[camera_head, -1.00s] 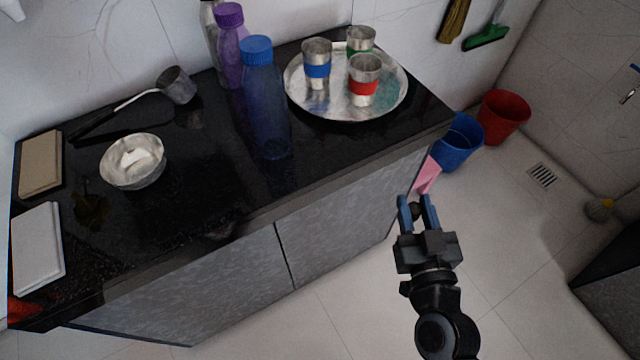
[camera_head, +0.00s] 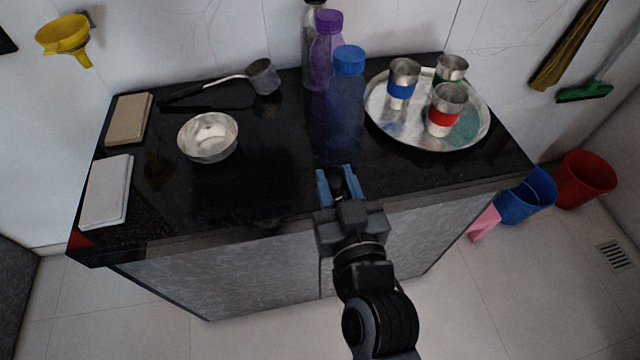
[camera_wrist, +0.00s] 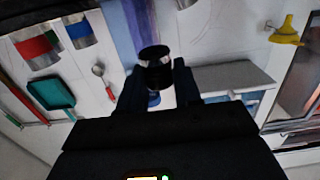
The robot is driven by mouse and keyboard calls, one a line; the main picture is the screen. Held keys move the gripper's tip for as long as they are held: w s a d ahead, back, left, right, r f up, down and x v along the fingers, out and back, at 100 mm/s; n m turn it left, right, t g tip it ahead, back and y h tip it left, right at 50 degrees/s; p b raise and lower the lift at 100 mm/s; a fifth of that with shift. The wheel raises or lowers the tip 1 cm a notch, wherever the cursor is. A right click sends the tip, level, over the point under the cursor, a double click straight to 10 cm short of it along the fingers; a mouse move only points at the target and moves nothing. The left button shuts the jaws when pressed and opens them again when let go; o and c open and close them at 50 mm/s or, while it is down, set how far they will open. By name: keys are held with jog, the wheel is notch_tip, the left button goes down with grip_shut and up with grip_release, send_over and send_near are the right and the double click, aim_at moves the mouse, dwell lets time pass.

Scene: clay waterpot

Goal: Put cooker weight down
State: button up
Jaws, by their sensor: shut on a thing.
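My gripper (camera_head: 338,183) is in front of the black counter's front edge, just below the blue-capped bottle in the head view. It is shut on the cooker weight, a small dark piece between the fingertips. In the wrist view the cooker weight (camera_wrist: 155,67) shows as a short black cylinder with a shiny rim between the two fingers. The head view shows only a little of it, and I cannot tell its height over the counter. The black countertop (camera_head: 260,195) has a bare stretch to the left of my gripper.
A blue bottle (camera_head: 346,110) stands behind my gripper, with a purple-capped bottle (camera_head: 326,50) behind it. A steel tray (camera_head: 455,143) with cups is at right. A steel bowl (camera_head: 208,150), a ladle (camera_head: 262,76) and two flat blocks, one tan (camera_head: 128,118), one white (camera_head: 106,190), are at left.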

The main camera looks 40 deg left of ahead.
jog(key=a, duration=0.1)
jog(key=a+f, duration=0.1)
jog(key=w+a+f+p, duration=0.1)
jog(key=a, duration=0.1)
jog(key=shift+f, duration=0.2)
jog(key=shift+f+b, duration=1.25)
jog(key=shift+f, duration=0.75)
jog(key=shift+f, duration=0.2)
jog(key=o, duration=1.1)
jog(key=shift+r, duration=0.1)
